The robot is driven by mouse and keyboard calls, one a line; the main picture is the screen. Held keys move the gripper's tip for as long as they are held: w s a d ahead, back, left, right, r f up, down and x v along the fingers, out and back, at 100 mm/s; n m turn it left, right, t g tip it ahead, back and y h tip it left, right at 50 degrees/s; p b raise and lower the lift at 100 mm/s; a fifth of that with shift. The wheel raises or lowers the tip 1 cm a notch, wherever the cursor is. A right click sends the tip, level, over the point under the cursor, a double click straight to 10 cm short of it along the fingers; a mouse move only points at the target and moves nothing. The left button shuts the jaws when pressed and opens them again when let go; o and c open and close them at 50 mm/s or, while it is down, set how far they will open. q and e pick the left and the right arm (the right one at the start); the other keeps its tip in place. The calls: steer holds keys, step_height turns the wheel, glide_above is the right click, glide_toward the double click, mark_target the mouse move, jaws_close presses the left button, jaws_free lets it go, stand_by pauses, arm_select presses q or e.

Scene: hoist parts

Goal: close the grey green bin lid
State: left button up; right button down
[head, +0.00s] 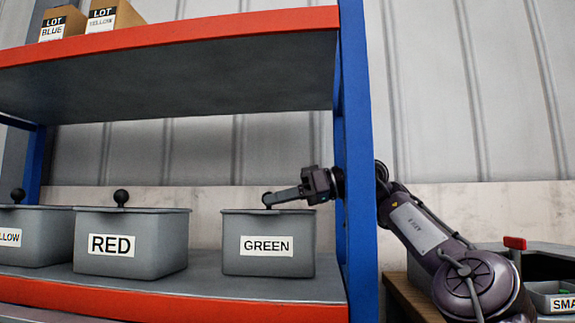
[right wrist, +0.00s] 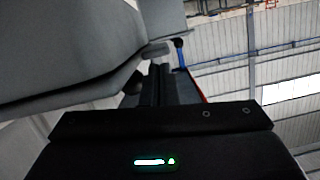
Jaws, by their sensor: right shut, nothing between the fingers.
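The grey GREEN bin (head: 268,262) stands on the lower shelf, with its label facing me. Its lid (head: 240,211) looks flat along the top rim in the head view; I cannot see a gap. My right gripper (head: 268,199) reaches in from the right, past the blue post, with its fingertips just over the middle of this lid. It is shut and empty. The lid's knob is hard to tell from the fingertips. In the right wrist view the shut fingers (right wrist: 160,85) are beside a large grey surface. My left gripper is not in view.
The RED bin (head: 130,250) and YELLOW bin (head: 32,248) stand to the left, lids on, with black knobs. The blue post (head: 357,150) is close to my right arm. The upper shelf (head: 180,75) is overhead. Grey containers (head: 548,265) are at the lower right.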

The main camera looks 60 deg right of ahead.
steer(key=shift+f+n, duration=0.3)
steer(key=shift+f, duration=0.15)
steer(key=shift+s, duration=0.2)
